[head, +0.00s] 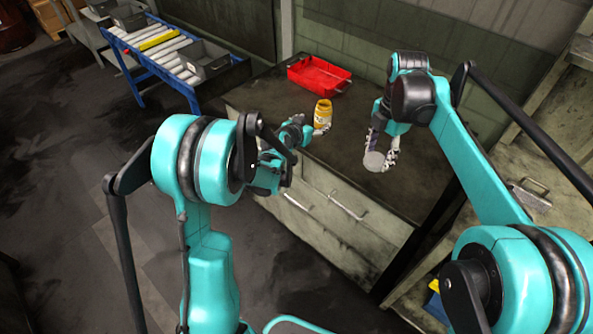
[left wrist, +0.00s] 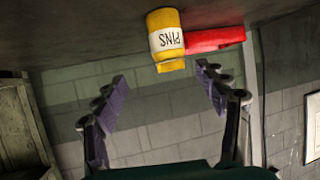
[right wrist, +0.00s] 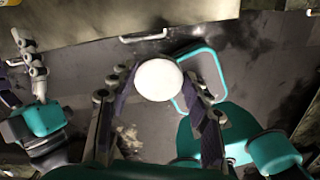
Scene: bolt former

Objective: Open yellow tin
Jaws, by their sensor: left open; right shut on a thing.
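The yellow tin (head: 323,113) stands upright on the dark worktop in the head view. In the left wrist view the tin (left wrist: 166,40) appears upside down, with a white label reading PINS. My left gripper (head: 317,131) is open beside the tin; its fingers (left wrist: 163,78) are spread on the near side of it, with a gap to the tin. My right gripper (head: 384,156) is shut on a pale round lid (head: 374,162), held over the worktop to the right of the tin. The lid (right wrist: 159,79) shows as a white disc between the fingers in the right wrist view.
A red bin (head: 319,75) stands behind the tin on the worktop (head: 270,95). A drawer cabinet with handles is below the worktop's front edge. A roller conveyor (head: 160,45) is at the back left. The worktop right of the tin is mostly clear.

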